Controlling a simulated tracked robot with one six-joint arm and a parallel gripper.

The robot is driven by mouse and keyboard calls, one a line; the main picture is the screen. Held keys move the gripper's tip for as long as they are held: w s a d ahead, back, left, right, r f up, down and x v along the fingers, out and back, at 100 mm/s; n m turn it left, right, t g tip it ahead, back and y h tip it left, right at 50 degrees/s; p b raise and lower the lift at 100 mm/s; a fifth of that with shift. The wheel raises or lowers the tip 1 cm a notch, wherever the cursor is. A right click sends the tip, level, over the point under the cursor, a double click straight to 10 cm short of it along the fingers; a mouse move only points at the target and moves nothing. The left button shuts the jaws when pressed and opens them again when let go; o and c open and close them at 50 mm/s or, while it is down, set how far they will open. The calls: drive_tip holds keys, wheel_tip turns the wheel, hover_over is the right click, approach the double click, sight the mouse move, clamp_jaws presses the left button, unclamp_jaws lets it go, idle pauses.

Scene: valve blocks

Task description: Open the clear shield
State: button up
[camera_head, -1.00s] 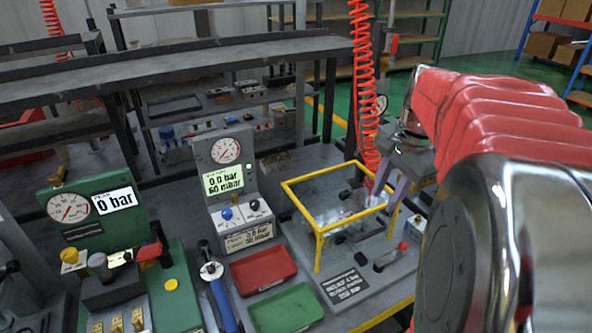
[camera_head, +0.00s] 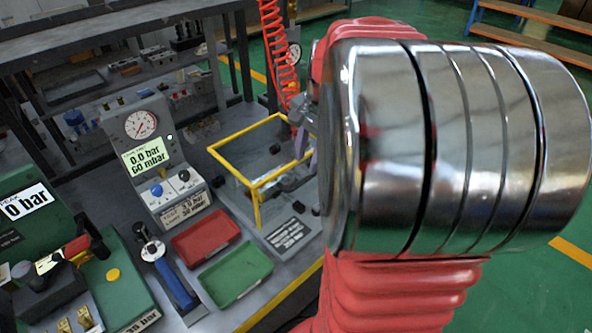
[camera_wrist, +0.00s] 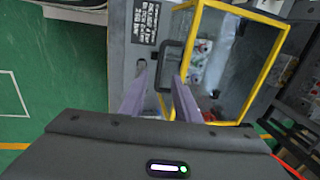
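The clear shield (camera_head: 256,208) is a see-through box with a yellow frame on the grey bench, right of the gauge unit. It looks closed over its contents. In the wrist view the shield frame (camera_wrist: 265,72) fills the upper right. A black bar-like handle (camera_wrist: 190,45) runs along its left side. My gripper (camera_wrist: 158,80) has two purple fingers spread apart with nothing clearly between them. The right finger's tip is close to the handle's lower end; I cannot tell if they touch. In the head view my arm hides most of the gripper.
A grey gauge unit (camera_head: 150,150) stands left of the shield. A red tray (camera_head: 206,238) and a green tray (camera_head: 235,272) lie in front. A red coiled hose (camera_head: 277,55) hangs behind the shield. The green floor at the right is free.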

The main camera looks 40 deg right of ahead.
sight(302, 181)
drive_tip(key=f, duration=0.2)
drive_tip(key=w+f, duration=0.1)
drive_tip(key=f, duration=0.4)
drive_tip(key=shift+w+f, duration=0.15)
drive_tip(key=shift+c, duration=0.2)
clamp_jaws()
